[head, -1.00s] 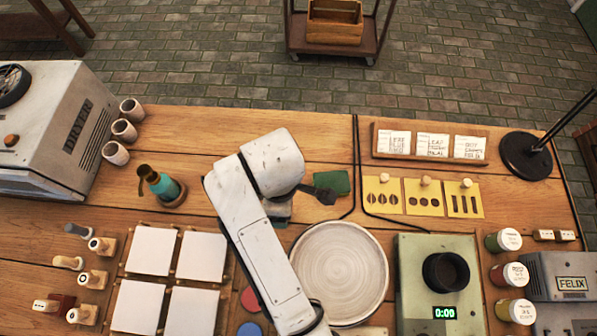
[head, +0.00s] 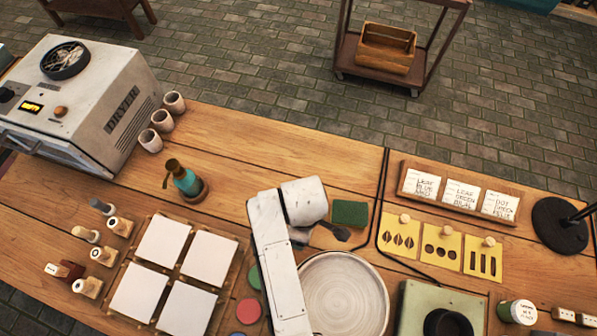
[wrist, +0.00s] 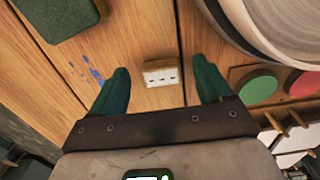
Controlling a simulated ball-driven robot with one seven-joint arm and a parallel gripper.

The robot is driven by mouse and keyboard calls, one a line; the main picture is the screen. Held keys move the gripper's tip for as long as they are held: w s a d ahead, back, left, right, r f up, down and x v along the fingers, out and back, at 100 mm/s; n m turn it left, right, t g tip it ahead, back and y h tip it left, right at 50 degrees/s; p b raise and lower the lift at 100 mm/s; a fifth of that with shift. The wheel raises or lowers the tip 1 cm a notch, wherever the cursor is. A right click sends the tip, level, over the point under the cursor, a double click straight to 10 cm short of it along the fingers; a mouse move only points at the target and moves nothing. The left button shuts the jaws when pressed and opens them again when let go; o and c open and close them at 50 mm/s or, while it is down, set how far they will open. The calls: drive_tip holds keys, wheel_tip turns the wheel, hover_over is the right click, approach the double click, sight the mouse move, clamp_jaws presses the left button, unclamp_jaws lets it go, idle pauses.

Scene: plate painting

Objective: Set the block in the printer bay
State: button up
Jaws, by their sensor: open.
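In the wrist view a small cream block (wrist: 163,73) with a row of dark dots lies on the wooden table. My gripper (wrist: 159,71) is open, its two teal fingers to the left and right of the block. The fingers look apart from it, and I cannot tell how far above the table they are. No printer bay can be made out in the frames from now.
A round plate (head: 344,300) and a green sponge (head: 350,213) are close to my arm. White tiles (head: 163,240), a teal bottle (head: 186,181) and stamps stand to the left. Yellow stencils (head: 440,243) and a card rack (head: 425,202) lie to the right. Bare table lies behind.

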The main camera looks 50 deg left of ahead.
drive_tip(key=shift+f, duration=0.65)
drive_tip(key=shift+c, duration=0.4)
drive_tip(key=c, duration=1.1)
drive_tip(key=shift+c, duration=0.2)
drive_tip(key=shift+r, duration=0.2)
